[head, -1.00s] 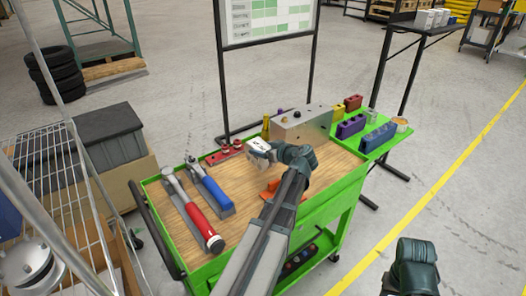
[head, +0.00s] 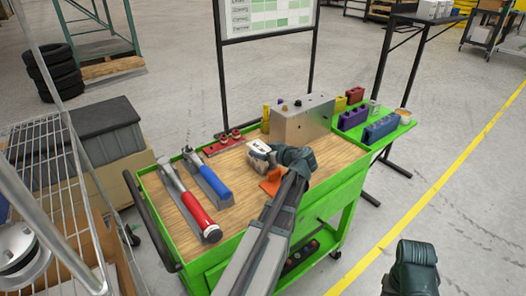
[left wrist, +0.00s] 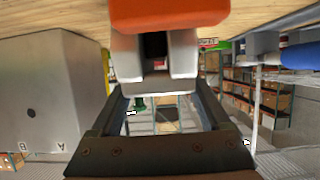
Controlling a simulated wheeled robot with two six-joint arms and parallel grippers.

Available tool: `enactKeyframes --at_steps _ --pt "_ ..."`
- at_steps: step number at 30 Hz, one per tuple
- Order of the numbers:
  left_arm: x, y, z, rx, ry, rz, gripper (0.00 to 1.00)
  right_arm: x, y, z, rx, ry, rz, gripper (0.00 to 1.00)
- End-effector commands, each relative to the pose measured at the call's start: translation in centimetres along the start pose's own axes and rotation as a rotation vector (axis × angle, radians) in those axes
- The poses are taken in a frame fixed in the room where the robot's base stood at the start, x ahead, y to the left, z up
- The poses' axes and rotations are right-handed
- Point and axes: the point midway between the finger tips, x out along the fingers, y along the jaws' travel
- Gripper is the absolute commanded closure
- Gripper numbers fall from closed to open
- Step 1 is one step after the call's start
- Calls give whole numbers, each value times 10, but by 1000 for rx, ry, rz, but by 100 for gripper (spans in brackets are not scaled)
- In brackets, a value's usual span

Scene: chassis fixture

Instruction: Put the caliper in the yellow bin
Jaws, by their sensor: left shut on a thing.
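A light grey caliper (left wrist: 155,62) with a dark slot is between the fingers of my left gripper (left wrist: 160,105) in the left wrist view. In the head view, the caliper (head: 259,150) shows as a pale block at the end of my left arm. An orange piece (head: 270,183) sits on the wooden top just below it; it also fills the top of the left wrist view (left wrist: 170,12). I cannot tell if the two touch. The yellow bin (head: 340,104) stands at the cart's far right end. My right gripper's fingers are out of view.
A grey metal block (head: 303,121) stands between the caliper and the bins. Red (head: 355,95), purple (head: 352,117) and blue (head: 381,130) bins sit beside the yellow one. A red-handled tool (head: 194,208) and a blue-handled tool (head: 212,180) lie at left.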

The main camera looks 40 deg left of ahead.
Motion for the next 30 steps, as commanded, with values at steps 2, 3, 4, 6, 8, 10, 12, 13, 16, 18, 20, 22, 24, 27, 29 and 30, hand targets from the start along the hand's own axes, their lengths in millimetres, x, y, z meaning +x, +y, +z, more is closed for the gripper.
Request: enactKeyframes --at_steps 2,3,4,6,8,10,12,13,16,18,20,22,24,27,29,30 --pt "0 0 -2 2 4 0 100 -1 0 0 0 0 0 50" --pt "0 0 -2 2 4 0 100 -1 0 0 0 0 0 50" --pt "0 0 -2 2 4 0 100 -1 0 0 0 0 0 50" --pt "0 0 0 2 4 0 100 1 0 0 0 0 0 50" --pt "1 0 2 0 0 0 18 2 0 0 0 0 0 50" --pt "0 0 1 0 0 0 6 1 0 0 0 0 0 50" --pt "0 0 1 0 0 0 0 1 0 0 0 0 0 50" --pt "1 0 1 0 0 0 0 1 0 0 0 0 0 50" --pt "1 0 1 0 0 0 0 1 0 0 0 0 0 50" --pt "0 0 1 0 0 0 0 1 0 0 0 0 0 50" --pt "-1 0 -2 0 0 0 0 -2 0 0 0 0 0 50" --pt "-8 0 -2 1 0 2 0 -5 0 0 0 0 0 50" --pt "-20 -1 -3 1 0 2 0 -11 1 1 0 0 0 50" --pt "-41 -1 -4 2 0 3 0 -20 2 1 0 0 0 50" --pt "-54 -1 -4 2 0 4 0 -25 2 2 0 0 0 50" --pt "-62 -1 -4 1 0 3 0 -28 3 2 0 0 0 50"
